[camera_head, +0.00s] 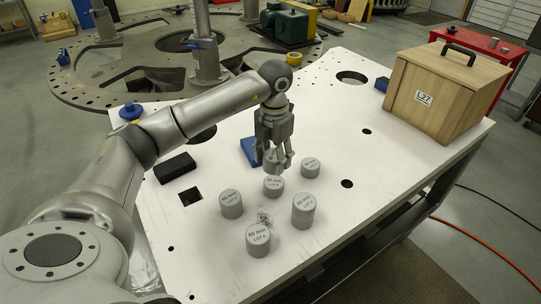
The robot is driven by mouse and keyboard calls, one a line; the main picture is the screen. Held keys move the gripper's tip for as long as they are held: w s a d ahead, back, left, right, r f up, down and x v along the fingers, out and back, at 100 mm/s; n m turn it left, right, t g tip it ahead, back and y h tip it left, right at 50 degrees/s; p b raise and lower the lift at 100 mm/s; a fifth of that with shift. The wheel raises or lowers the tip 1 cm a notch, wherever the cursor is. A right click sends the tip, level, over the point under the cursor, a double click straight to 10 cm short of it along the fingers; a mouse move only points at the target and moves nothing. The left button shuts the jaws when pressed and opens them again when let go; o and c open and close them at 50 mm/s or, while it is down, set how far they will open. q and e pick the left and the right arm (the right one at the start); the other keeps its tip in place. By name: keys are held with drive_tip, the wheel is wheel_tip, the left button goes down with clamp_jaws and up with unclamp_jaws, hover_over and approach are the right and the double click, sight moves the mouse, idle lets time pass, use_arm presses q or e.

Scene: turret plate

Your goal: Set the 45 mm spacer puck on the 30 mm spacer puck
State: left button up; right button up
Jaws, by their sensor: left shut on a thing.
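My left gripper (279,167) is shut on a grey puck (269,158), taken to be the 45 mm spacer puck; its label is mostly hidden by the fingers. It is above the white plate, just behind a standing grey puck (273,187); I cannot tell how high it is. A short grey puck (310,169) stands upright to the right of the gripper. It looks like the 30 mm spacer puck, but its label is too small to read surely. Its top is bare. My right gripper is not in view.
Other grey pucks stand nearer: one at left (231,206), one at right (303,213), and one marked 65 mm (258,242). A blue part (248,151) and a black block (175,168) lie left. A wooden box (440,95) stands at the back right.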

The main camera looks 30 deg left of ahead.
use_arm(q)
drive_tip(key=shift+f+b, duration=0.95)
drive_tip(key=shift+f, duration=0.6)
drive_tip(key=shift+f+b, duration=0.85)
drive_tip(key=shift+f, duration=0.3)
drive_tip(key=o, duration=1.3)
drive_tip(key=shift+o, duration=0.2)
drive_tip(key=shift+r, duration=0.15)
wheel_tip(320, 180, up, 12)
drive_tip(key=shift+s+d+f, duration=0.1)
drive_tip(key=shift+f, duration=0.15)
drive_tip(key=shift+r, duration=0.15)
